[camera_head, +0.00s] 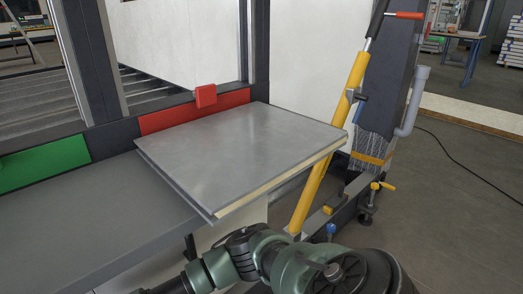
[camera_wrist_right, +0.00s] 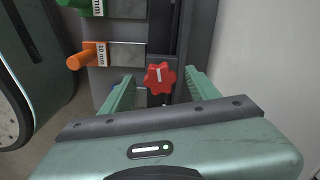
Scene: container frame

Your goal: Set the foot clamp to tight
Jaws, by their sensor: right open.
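In the right wrist view, a red star-shaped knob (camera_wrist_right: 160,78) with a short white mark sits on a dark upright rail (camera_wrist_right: 161,35). The white mark stands roughly vertical in the picture. No written label shows on the knob, so I cannot tell its setting or confirm that it is the foot clamp. My right gripper (camera_wrist_right: 160,88) is open, its green fingers on either side of the knob with gaps visible. In the head view, my right arm crosses the bottom, and its gripper is hidden. My left gripper is not in view.
Beside the knob are an orange peg (camera_wrist_right: 82,57) labelled 10 mm and a green peg (camera_wrist_right: 83,6). A grey panel (camera_head: 245,150) lies on the bench (camera_head: 105,220). A yellow pole (camera_head: 325,150) leans right of it, with yellow (camera_head: 383,186) and blue (camera_head: 331,229) knobs near the floor.

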